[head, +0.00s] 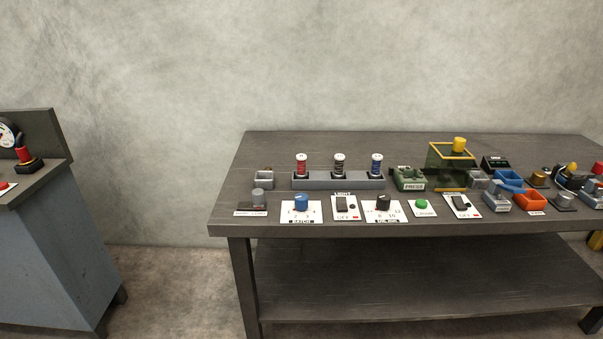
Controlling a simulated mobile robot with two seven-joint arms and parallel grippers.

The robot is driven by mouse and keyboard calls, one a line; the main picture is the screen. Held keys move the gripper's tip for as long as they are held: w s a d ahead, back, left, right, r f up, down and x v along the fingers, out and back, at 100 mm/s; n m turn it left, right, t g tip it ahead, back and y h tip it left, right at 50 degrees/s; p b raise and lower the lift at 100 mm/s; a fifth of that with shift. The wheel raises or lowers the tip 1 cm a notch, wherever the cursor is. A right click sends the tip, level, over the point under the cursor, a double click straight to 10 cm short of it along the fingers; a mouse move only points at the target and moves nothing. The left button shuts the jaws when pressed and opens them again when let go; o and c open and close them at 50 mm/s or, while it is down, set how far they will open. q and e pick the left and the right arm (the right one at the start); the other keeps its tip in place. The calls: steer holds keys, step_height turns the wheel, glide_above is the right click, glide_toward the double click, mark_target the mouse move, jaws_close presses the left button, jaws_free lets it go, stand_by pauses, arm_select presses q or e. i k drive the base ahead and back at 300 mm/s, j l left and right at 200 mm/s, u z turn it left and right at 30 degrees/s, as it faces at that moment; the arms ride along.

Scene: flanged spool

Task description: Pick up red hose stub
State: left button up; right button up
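A small upright red piece (301,165) with a pale top stands at the left end of a long grey rack (322,182) on the dark workbench. It looks ribbed or wound, and I cannot tell for sure that it is the red hose stub. A similar black piece (339,165) stands in the middle of the rack and a blue piece (376,165) at its right end. The lower ends of all three are hidden by the rack. Neither of my grippers is in view.
The workbench (290,146) has free room behind the rack. Labelled switches and knobs, such as a blue knob (301,202), line its front. A blue-grey cabinet (55,255) stands left, across a floor gap.

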mark_target(300, 173)
steer(key=i+j, duration=0.25)
steer(key=i, duration=0.25)
steer(key=i+j+z, duration=0.4)
steer(key=i+j, duration=0.15)
steer(key=i, duration=0.1)
